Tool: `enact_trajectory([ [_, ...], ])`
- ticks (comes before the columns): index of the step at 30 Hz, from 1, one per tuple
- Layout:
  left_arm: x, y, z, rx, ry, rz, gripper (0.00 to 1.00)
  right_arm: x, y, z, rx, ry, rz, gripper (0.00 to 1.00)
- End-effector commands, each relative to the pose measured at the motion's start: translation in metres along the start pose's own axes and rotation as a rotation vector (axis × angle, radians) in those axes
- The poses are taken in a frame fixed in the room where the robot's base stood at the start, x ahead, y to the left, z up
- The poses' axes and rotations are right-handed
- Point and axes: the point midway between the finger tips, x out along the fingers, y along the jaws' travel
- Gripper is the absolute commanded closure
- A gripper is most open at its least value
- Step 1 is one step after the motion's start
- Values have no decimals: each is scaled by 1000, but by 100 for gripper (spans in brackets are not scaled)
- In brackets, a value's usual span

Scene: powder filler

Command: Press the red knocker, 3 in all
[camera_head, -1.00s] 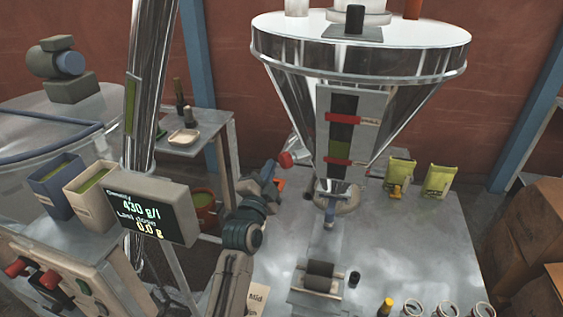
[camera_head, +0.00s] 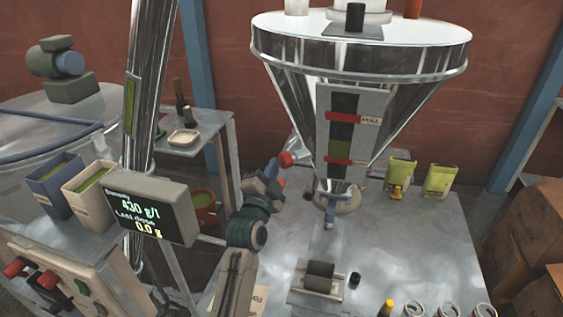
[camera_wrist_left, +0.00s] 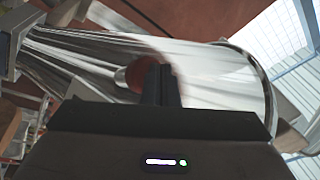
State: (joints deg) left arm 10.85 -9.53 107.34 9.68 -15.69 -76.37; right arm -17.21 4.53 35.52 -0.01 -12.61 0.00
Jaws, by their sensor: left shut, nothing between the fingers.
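The red knocker (camera_head: 286,159) is a small round red knob on the left side of the big metal hopper cone (camera_head: 290,90). My left gripper (camera_head: 276,170) is shut and empty, just below and left of the knocker in the head view. In the left wrist view, the shut fingers (camera_wrist_left: 161,84) stand upright in front of the shiny cone, and the red knob (camera_wrist_left: 132,73) shows just left of them, partly hidden. I cannot tell whether they touch. My right gripper is in neither view.
A display (camera_head: 152,212) reads 430 g/l and last dose 0.0 g. A steel table (camera_head: 390,245) stands under the hopper, with a black roller (camera_head: 320,270), two yellow-green containers and several round jars on it. A red pot (camera_head: 203,205) stands left of my arm.

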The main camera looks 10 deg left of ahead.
Motion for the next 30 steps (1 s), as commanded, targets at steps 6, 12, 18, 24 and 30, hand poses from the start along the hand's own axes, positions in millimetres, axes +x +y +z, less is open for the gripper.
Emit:
enact_trajectory([
  [6, 2, 2, -1, 0, 0, 0, 100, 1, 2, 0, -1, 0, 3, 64],
  [12, 4, 3, -2, 0, 0, 0, 100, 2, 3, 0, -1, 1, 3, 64],
  [18, 5, 4, -3, 0, 0, 0, 100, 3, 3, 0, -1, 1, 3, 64],
  [24, 7, 5, -5, 0, 0, 0, 100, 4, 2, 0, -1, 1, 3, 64],
  [30, 9, 7, -6, 0, 0, 0, 100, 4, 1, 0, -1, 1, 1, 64],
])
